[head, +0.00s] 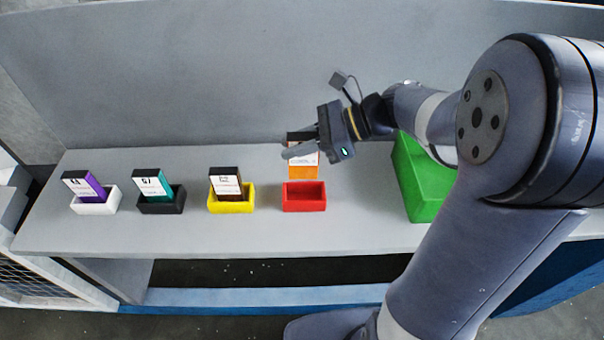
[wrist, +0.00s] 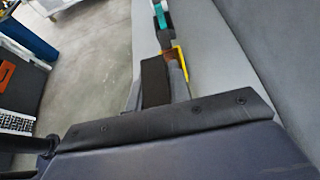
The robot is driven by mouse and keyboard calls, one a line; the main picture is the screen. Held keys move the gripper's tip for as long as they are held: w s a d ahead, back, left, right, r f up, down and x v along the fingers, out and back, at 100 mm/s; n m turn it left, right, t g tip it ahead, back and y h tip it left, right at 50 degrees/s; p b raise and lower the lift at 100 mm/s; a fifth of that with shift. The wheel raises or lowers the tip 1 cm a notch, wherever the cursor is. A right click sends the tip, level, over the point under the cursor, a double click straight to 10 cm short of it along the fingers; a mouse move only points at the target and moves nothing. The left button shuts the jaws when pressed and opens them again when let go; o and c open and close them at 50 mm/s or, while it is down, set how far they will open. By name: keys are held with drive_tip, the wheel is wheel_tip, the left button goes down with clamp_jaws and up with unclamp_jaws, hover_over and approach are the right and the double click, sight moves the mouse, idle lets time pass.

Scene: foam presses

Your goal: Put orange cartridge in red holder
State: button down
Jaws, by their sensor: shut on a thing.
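The orange cartridge (head: 303,170) has a white label and a dark top. My gripper (head: 303,145) is shut on its upper part, behind the red holder in the head view. The red holder (head: 304,198) is an open box on the shelf and looks empty. The cartridge is upright; I cannot tell how high it is above the shelf. In the wrist view the dark top of the cartridge (wrist: 155,82) shows between the fingers, and the orange part is hidden.
To the left stand a yellow holder (head: 231,206) with a brown cartridge (head: 226,181), a black holder (head: 160,205) with a teal cartridge (head: 164,185), and a white holder (head: 95,207) with a purple cartridge (head: 96,186). A green box (head: 424,185) stands right. A wall rises behind.

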sight(297, 176)
drive_tip(key=shift+w+f, duration=0.15)
drive_tip(key=shift+w, duration=0.2)
wheel_tip(297, 176, down, 10)
drive_tip(key=shift+r, duration=0.2)
drive_tip(key=shift+f+b, duration=0.15)
drive_tip(key=shift+b, duration=0.15)
drive_tip(key=c, duration=1.3)
unclamp_jaws()
drive_tip(key=shift+r, duration=0.25)
drive_tip(key=v, duration=1.2)
drive_tip(key=shift+f+b, duration=0.15)
drive_tip(key=shift+b, duration=0.15)
